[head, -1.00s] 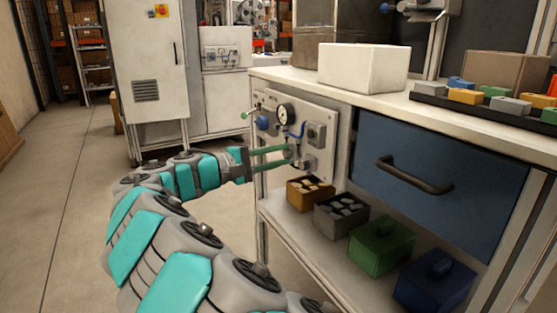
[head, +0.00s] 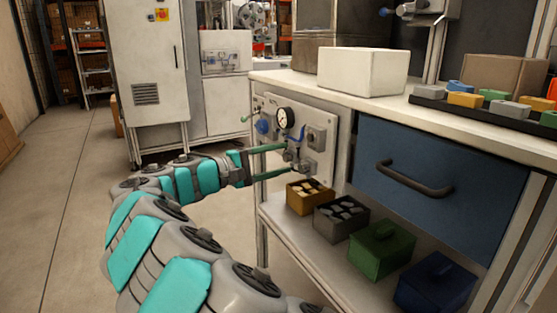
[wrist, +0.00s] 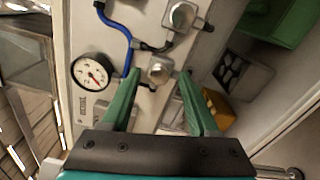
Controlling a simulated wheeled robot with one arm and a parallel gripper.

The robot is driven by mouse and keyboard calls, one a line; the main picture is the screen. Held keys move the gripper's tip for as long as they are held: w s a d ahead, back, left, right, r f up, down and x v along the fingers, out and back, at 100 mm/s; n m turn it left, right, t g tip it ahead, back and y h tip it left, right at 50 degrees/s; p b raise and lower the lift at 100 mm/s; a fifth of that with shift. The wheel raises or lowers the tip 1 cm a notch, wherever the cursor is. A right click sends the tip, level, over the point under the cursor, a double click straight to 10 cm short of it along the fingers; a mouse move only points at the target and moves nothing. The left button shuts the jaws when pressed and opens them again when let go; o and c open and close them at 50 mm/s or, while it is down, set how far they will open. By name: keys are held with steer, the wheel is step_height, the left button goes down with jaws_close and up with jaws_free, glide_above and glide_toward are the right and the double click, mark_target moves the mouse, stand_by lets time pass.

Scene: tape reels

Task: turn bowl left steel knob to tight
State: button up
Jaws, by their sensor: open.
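A small round steel knob (wrist: 158,70) sits on the pale panel (wrist: 143,102), with a blue hose running close by. My gripper (wrist: 160,75) is open, its green fingers on either side of this knob in the wrist view. I cannot tell whether they touch it. In the head view my gripper (head: 286,158) reaches the lower part of the panel from the left. A second steel knob (wrist: 181,15) is farther up in the wrist view. No bowl can be clearly made out.
A pressure gauge (head: 285,117) and a blue knob (head: 263,126) are on the same panel. A yellow bin (head: 309,196) and a grey bin (head: 341,216) stand on the shelf below. A blue drawer (head: 440,165) is to the right.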

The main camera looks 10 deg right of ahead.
steer(key=v, duration=0.7)
steer(key=shift+a, duration=0.3)
steer(key=shift+s, duration=0.1)
